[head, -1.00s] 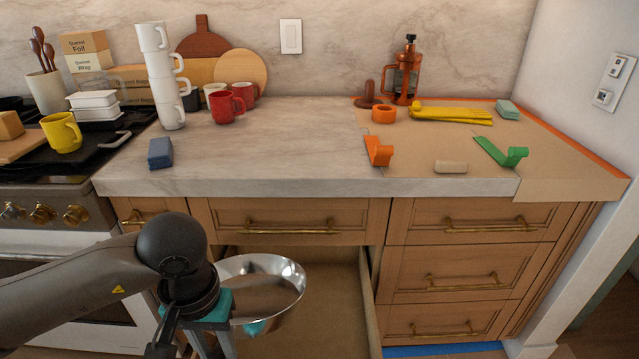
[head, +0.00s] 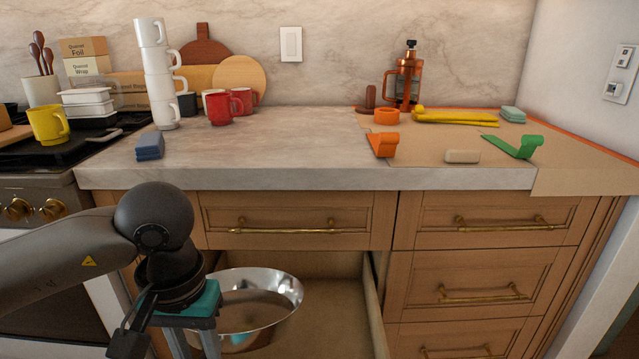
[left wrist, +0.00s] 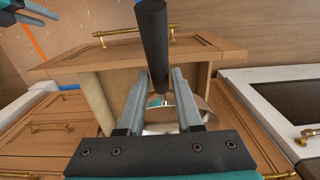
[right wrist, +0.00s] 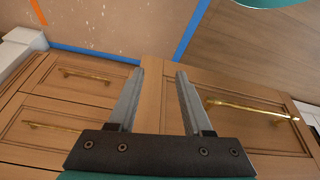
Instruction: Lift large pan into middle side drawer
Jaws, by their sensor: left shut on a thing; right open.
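The large pan (head: 258,312) is a shiny metal bowl-shaped pan, at the lower left of the open middle drawer (head: 335,315) in the head view. Whether it touches the drawer floor I cannot tell. My left gripper (head: 195,340) is at the pan's left side, its fingertips cut off by the lower edge. In the left wrist view it (left wrist: 157,92) is shut on the pan's dark handle (left wrist: 152,40), which points up between the fingers. Part of the pan shows behind them, near the drawer front (left wrist: 130,62). My right gripper (right wrist: 160,80) is open and empty, seen only in wrist views.
The marble countertop (head: 270,178) overhangs a closed upper drawer (head: 290,220). Closed drawers with brass handles (head: 485,293) stand right of the opening. The stove (head: 40,195) is at the left. Mugs (head: 222,105), a press (head: 405,80) and loose tools lie on the counter.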

